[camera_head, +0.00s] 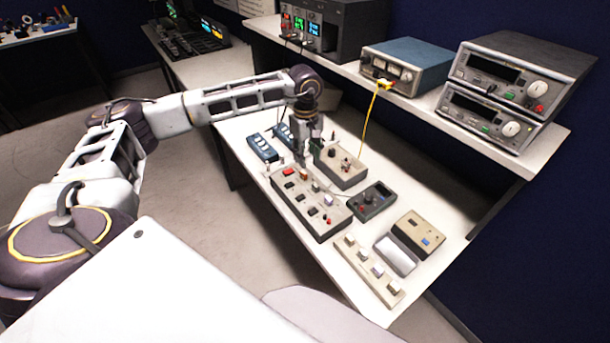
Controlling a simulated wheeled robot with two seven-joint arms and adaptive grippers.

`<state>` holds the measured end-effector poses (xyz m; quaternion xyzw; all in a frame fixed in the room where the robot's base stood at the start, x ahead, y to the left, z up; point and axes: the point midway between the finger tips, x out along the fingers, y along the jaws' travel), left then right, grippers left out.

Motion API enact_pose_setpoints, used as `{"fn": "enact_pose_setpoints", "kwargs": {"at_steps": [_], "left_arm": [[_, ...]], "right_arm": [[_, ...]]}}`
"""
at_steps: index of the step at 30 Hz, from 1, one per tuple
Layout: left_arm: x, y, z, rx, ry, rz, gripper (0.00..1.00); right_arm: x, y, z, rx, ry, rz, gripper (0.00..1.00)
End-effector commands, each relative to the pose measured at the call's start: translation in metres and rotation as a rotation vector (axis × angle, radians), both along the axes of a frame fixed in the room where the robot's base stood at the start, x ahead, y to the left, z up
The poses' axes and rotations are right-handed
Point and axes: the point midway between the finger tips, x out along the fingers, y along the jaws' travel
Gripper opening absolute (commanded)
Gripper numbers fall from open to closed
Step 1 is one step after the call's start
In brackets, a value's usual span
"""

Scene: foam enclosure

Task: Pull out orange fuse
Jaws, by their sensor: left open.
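A grey panel box (342,226) with several small coloured blocks and knobs on top lies on the white bench. A small orange block (304,174), which looks like the orange fuse, stands at its far edge, with a red block (289,171) to its left. My left gripper (301,160) points down just above and behind the orange block. It is open, and nothing shows between its fingers. At this size I cannot tell whether a finger touches the block. My right gripper is not in view.
A second grey box (340,168) with knobs stands close behind the gripper, and a dark box (372,201) is to the right. A yellow cable (370,118) hangs from the shelf. Instruments stand on the shelf (440,110) above.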

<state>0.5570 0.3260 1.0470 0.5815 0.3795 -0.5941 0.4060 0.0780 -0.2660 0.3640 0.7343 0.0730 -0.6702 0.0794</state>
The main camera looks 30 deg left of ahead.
Motion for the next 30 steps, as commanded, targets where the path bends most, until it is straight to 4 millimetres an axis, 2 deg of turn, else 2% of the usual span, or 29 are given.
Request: {"fn": "enact_pose_setpoints", "kwargs": {"at_steps": [3,6,19,30], "left_arm": [[0.000,0.012,0.004,0.031,0.004,0.001,0.43],[-0.001,0.016,0.004,0.042,0.007,0.000,0.43],[-0.001,0.015,0.002,0.041,0.008,0.000,0.43],[0.000,0.015,-0.019,0.041,0.007,0.001,0.43]], "right_arm": [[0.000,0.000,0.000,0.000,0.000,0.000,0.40],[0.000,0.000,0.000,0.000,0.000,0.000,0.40],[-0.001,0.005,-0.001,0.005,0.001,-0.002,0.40],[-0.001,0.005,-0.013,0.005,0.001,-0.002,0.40]]}}
